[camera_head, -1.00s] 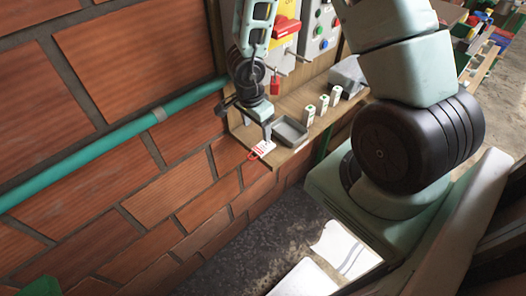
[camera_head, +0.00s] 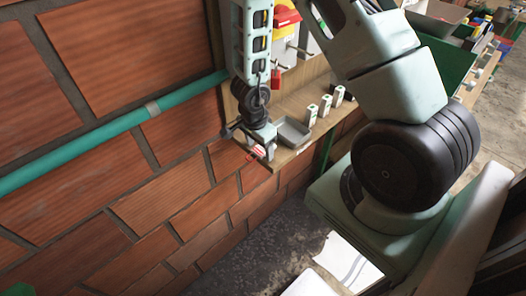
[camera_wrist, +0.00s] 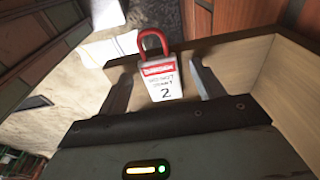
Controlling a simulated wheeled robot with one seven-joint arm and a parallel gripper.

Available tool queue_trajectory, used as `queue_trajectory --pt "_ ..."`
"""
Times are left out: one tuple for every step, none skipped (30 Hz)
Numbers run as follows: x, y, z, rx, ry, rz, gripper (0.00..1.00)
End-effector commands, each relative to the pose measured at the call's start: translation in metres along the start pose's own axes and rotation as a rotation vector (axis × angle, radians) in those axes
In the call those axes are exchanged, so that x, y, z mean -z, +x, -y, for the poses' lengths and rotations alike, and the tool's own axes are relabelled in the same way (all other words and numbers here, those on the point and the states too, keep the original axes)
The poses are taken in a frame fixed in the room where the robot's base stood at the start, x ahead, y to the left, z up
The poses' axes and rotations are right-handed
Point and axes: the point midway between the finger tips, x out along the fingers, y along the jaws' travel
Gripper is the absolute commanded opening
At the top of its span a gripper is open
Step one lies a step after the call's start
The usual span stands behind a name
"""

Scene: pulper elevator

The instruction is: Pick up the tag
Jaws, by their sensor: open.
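The tag (camera_wrist: 161,80) is a white plate with a red band, printed text, a number 2 and a red loop at its top. In the wrist view it lies between the two open fingers of my gripper (camera_wrist: 163,88), with a gap on each side. In the head view the tag (camera_head: 259,151) is at the near left end of the wooden shelf (camera_head: 292,158), partly hidden by my gripper (camera_head: 257,146). I cannot tell whether the fingertips touch the shelf.
A grey tray (camera_head: 293,134) sits on the shelf just right of my gripper. Several small white blocks (camera_head: 312,115) stand farther along. A red padlock (camera_head: 276,79) hangs behind. The brick wall (camera_head: 130,170) with a green pipe (camera_head: 110,136) is at left.

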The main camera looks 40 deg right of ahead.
Motion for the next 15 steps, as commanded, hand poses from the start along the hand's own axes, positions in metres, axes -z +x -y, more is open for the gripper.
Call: queue_trajectory --pt "0.0 -0.0006 0.0001 0.0 0.0 0.0 0.67" --pt "0.0 -0.0007 0.0 0.0 0.0 0.0 0.67" --pt "0.0 -0.0007 0.0 0.0 0.0 0.0 0.62" --pt "0.0 -0.0007 0.0 0.0 0.0 0.0 0.53" --pt "0.0 -0.0007 0.0 0.0 0.0 0.0 0.45" --pt "0.0 -0.0008 0.0 0.0 0.0 0.0 0.34" --pt "0.0 -0.0008 0.0 0.0 0.0 0.0 0.26" --pt "0.0 -0.0008 0.0 0.0 0.0 0.0 0.19" --pt "0.0 -0.0008 0.0 0.0 0.0 0.0 0.19" --pt "0.0 -0.0008 0.0 0.0 0.0 0.0 0.19" --pt "0.0 -0.0008 0.0 0.0 0.0 0.0 0.16" --pt "0.0 -0.0008 0.0 0.0 0.0 0.0 0.16" --pt "0.0 -0.0008 0.0 0.0 0.0 0.0 0.16" --pt "0.0 -0.0008 0.0 0.0 0.0 0.0 0.16" --pt "0.0 -0.0009 0.0 0.0 0.0 0.0 0.16"
